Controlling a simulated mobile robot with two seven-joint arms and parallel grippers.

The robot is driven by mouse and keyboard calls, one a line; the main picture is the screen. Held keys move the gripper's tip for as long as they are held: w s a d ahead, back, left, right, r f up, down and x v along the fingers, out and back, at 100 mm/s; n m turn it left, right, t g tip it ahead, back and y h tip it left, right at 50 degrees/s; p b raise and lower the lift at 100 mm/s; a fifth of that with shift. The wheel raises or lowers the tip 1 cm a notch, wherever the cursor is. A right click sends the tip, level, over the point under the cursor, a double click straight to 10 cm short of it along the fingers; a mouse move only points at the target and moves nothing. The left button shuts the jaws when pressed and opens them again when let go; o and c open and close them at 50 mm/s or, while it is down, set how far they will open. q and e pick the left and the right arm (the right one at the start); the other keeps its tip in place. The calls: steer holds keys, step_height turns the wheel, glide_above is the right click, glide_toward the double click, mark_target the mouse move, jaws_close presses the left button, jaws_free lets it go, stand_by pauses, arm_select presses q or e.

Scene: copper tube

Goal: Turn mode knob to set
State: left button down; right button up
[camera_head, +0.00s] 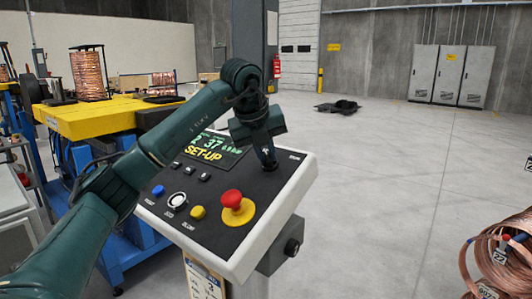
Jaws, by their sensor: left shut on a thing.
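The control panel (263,197) is a dark slanted face in a white housing, in the middle of the head view. Its display (207,153) reads "SET-UP" in yellow, with "37" in green above. My left arm comes in from the left, over the panel. My left gripper (268,163) points down at the panel's upper right and is shut on the mode knob there. The gripper hides the knob, so its pointer direction cannot be seen. My right gripper is not in view.
A red emergency button (232,199) on a yellow base stands up from the panel, near blue, white and yellow buttons. Copper coils (500,260) lie at the lower right. A yellow-topped machine (95,117) stands at the left.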

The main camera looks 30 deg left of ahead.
arm_select(q)
steer(key=c, duration=1.4)
jaws_free()
steer(key=shift+c, duration=0.2)
steer(key=shift+s+r, duration=0.15)
steer(key=shift+r, duration=0.3)
steer(key=v, duration=1.2)
steer(key=shift+s+d, duration=0.1)
steer(key=shift+s, duration=0.05)
